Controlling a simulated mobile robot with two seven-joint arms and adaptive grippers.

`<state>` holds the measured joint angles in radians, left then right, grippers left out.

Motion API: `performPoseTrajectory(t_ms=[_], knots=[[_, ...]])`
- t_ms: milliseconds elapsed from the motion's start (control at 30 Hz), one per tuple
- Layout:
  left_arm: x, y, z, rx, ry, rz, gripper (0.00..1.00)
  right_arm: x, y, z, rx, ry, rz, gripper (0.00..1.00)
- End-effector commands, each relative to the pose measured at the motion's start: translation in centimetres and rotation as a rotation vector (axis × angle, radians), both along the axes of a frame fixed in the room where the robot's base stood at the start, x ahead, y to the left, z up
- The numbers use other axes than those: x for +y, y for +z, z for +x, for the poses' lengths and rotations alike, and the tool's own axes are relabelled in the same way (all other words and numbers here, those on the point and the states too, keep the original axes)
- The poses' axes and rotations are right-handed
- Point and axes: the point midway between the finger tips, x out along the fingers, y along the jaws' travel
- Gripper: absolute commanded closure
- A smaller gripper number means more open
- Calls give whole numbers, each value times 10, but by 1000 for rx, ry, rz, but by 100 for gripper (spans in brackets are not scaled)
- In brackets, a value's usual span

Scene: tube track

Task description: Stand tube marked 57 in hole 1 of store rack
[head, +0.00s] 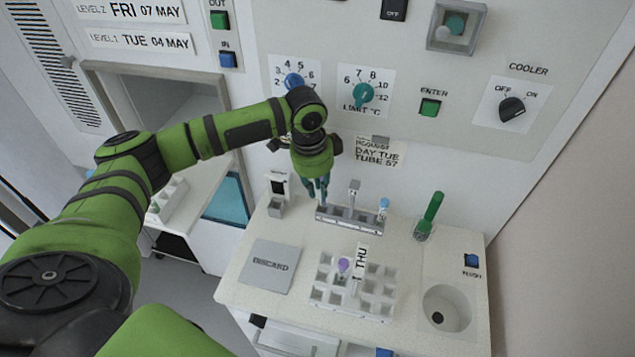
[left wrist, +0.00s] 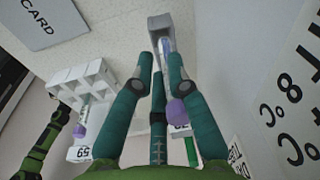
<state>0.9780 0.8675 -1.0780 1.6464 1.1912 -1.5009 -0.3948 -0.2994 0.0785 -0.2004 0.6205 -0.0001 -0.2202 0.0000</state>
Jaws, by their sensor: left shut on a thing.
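My left gripper (head: 319,190) points down at the left end of a grey rack (head: 350,222). In the left wrist view its teal fingers (left wrist: 160,68) are closed around a clear tube with a purple cap (left wrist: 178,113). The tube's label is partly hidden, so I cannot read its number. Its lower end overlaps a grey holder (left wrist: 160,27); I cannot tell whether it is inside. I cannot tell which is the store rack.
A blue-capped tube (head: 384,205) stands at the grey rack's right end. A green tube (head: 431,212) leans farther right. A small reader (head: 277,187), a DISCARD plate (head: 270,266) and a round basin (head: 447,308) surround the racks.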

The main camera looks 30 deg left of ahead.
Motion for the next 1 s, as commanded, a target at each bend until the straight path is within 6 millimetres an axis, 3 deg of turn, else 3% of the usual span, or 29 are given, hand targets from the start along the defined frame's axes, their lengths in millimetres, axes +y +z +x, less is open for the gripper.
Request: performPoseTrajectory(t_ms=[1000], knots=[[0,-5,-1,0,-1,0,100,-2,9,-1,1,0,-2,48]])
